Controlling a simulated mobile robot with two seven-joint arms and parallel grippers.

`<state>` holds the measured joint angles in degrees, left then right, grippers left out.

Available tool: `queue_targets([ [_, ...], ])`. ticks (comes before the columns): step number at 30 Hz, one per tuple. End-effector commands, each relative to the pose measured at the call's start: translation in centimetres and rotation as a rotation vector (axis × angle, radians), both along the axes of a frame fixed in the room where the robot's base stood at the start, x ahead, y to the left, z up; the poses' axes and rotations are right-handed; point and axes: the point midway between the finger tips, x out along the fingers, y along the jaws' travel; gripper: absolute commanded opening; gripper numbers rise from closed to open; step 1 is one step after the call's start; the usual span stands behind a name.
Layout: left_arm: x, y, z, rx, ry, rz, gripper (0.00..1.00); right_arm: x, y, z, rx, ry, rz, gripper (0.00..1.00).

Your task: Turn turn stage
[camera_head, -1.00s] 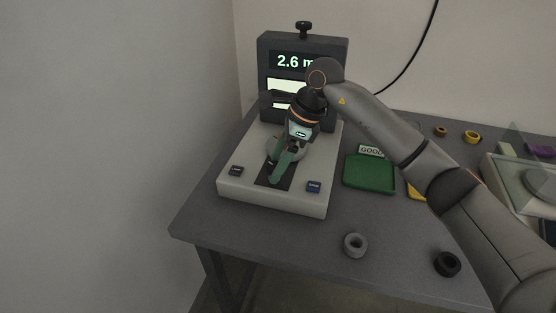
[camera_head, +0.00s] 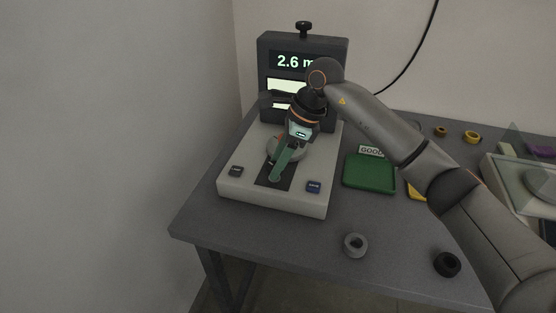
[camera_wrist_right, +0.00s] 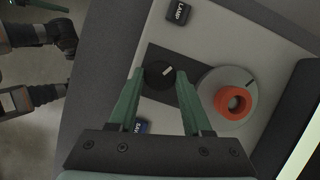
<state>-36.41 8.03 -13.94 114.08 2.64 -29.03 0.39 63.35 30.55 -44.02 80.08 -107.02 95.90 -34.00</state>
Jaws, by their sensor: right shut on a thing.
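The measuring device has a pale base (camera_head: 238,190) with a dark upright display at its back. A round grey turn stage (camera_wrist_right: 208,86) carries an orange ring (camera_wrist_right: 232,101); in the head view my gripper partly covers the stage. Beside it is a small dark knob (camera_wrist_right: 158,75) with a white mark, on a dark panel (camera_wrist_right: 185,68). My right gripper (camera_wrist_right: 159,76) has its green fingers on either side of this knob and is shut on it. It also shows in the head view (camera_head: 275,178), pointing down at the base. Green parts at the wrist view's top left may be my left gripper (camera_wrist_right: 42,5), cut off.
The screen (camera_head: 293,62) reads 2.6, its unit partly hidden by my arm. Small buttons (camera_head: 314,187) sit on the base. A green tray (camera_head: 368,175) stands right of it. Grey (camera_head: 355,245) and black (camera_head: 447,264) rings lie near the front edge.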

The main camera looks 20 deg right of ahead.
Motion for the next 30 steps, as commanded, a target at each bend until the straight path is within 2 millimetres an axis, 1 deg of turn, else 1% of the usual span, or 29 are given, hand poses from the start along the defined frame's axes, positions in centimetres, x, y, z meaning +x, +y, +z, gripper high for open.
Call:
queue_targets([
  [5,0.0,0.03,-0.01,0.0,0.0,0.0,0.5,-0.03,0.0,0.04,0.0,-0.001,-0.022,0.0],
  [11,0.0,0.04,-0.02,0.001,0.001,0.001,0.5,-0.09,-0.01,0.05,0.0,-0.001,-0.112,0.0],
  [17,-0.01,0.05,-0.08,0.001,0.001,0.001,0.5,-0.21,0.07,0.03,-0.001,-0.002,-0.269,0.0],
  [30,-0.09,-0.12,-0.75,-0.001,0.006,-0.003,0.5,-0.41,0.37,-0.05,0.0,-0.004,-0.678,0.0],
])
